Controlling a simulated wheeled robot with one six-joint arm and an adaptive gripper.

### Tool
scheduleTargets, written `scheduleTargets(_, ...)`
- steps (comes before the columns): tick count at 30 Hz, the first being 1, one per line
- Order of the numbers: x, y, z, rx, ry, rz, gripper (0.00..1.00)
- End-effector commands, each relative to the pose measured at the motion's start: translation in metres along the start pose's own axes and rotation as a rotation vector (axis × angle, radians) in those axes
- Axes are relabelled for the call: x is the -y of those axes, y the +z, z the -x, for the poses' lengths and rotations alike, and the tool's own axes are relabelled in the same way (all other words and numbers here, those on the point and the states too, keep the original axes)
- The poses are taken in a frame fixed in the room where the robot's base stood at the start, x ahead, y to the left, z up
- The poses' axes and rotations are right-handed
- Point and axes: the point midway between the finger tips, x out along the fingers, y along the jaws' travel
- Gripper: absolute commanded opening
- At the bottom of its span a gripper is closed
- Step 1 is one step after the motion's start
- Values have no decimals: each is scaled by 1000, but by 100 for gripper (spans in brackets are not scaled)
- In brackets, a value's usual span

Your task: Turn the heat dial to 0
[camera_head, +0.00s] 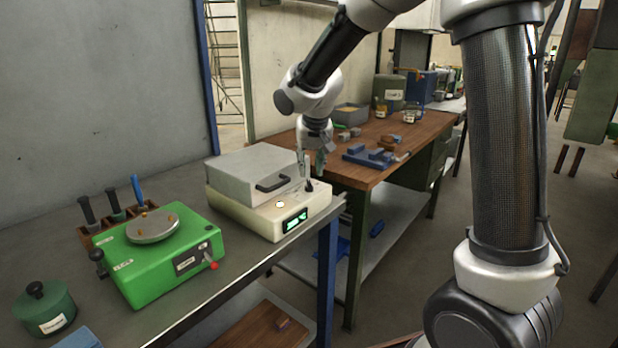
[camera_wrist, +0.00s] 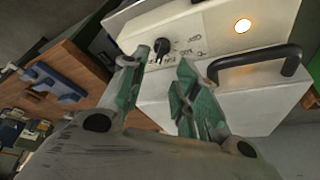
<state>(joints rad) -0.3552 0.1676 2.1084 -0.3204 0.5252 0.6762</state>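The furnace (camera_head: 225,200) is a cream box with a grey lid (camera_head: 250,165) and a dark handle, on the near bench. Its heat dial is a small black knob (camera_head: 309,186) on the top panel, close to the right end. In the wrist view the dial (camera_wrist: 161,46) has printed marks around it; I cannot read its setting. My gripper (camera_head: 312,168) points down over the dial, with green fingers apart. In the wrist view the fingertips (camera_wrist: 162,60) stand on either side of the dial, with nothing held. I cannot tell if they touch it.
A lit round lamp (camera_head: 280,204) and a green display (camera_head: 296,220) are on the furnace. The black lid handle (camera_wrist: 255,63) is close to one finger. A green machine (camera_head: 160,255) stands left on the bench. A wooden bench (camera_head: 400,135) with blue blocks is behind.

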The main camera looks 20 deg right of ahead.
Motion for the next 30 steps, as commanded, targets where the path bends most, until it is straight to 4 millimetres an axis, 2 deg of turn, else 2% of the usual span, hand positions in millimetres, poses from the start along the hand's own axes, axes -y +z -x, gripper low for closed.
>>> scheduleTargets(3,-1,1,-23,5,3,0,30)
scheduleTargets(9,-1,1,-49,4,2,0,30)
scheduleTargets(13,0,1,-56,3,0,1,30)
scheduleTargets(20,0,1,-57,2,0,1,30)
scheduleTargets(25,0,1,-57,2,0,1,1)
scheduleTargets(30,0,1,-57,2,0,1,0)
